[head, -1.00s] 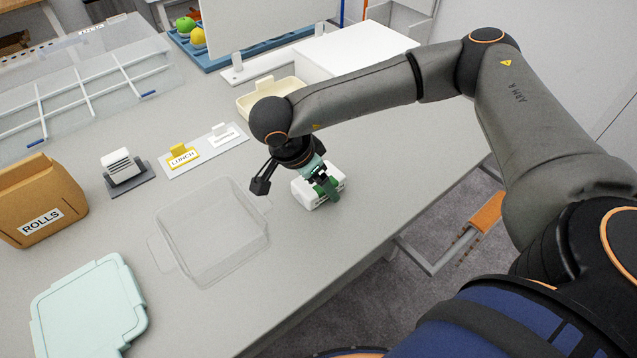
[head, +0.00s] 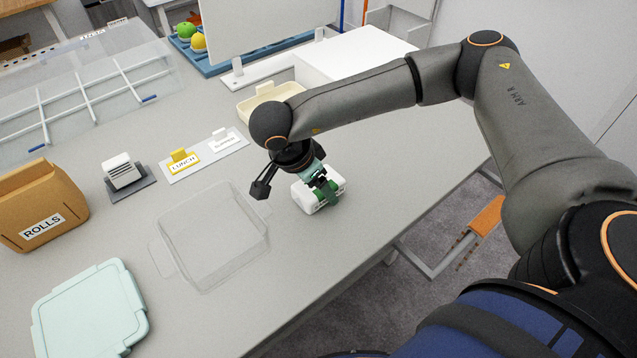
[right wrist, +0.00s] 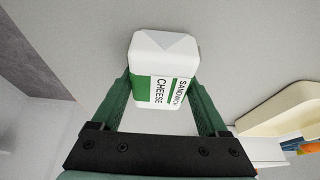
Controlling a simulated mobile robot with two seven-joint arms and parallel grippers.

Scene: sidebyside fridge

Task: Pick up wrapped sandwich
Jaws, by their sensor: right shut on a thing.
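The wrapped sandwich (head: 309,197) is a white block with a green band, on or just above the grey table right of the clear container. In the right wrist view the sandwich (right wrist: 164,70) shows a label reading SANDWICH CHEESE. My right gripper (head: 325,188) is shut on it, with one green finger on each side. The right gripper (right wrist: 163,95) also shows in the right wrist view. Whether the sandwich still touches the table is hard to tell. My left gripper is not in view.
A clear open container (head: 212,238) lies left of the sandwich. A mint lid (head: 88,312), a ROLLS bag (head: 40,200), label stands (head: 184,160) and a cream tray (head: 268,98) are around. The table's front edge is close to the sandwich.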

